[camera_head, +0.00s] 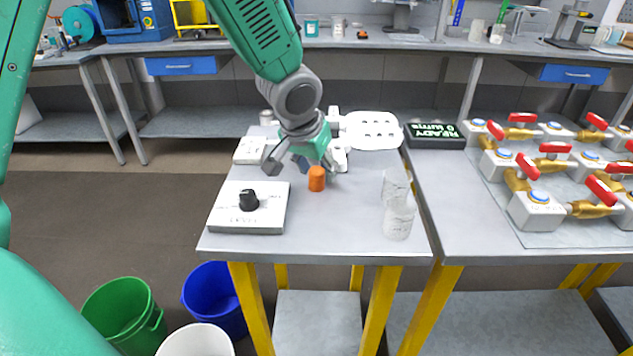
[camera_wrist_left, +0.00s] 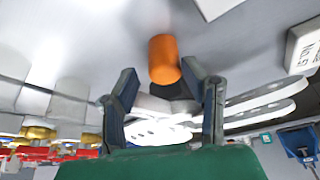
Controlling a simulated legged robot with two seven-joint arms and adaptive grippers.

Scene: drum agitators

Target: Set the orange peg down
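The orange peg (camera_head: 316,179) appears to stand upright on the grey table (camera_head: 345,235), just in front of my left gripper (camera_head: 305,160). In the left wrist view the peg (camera_wrist_left: 164,58) is at the fingertips of my left gripper (camera_wrist_left: 160,72). The fingers are spread apart, with a visible gap between the peg and the left-hand finger. The right-hand fingertip is close to the peg; I cannot tell whether it touches. My right gripper is not in view.
A white box with a black knob (camera_head: 249,200) sits left of the peg. Clear glass beakers (camera_head: 398,219) stand to its right. A white plate with holes (camera_head: 372,130) lies behind. Red-handled valves (camera_head: 540,205) fill the right table. The table front is clear.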

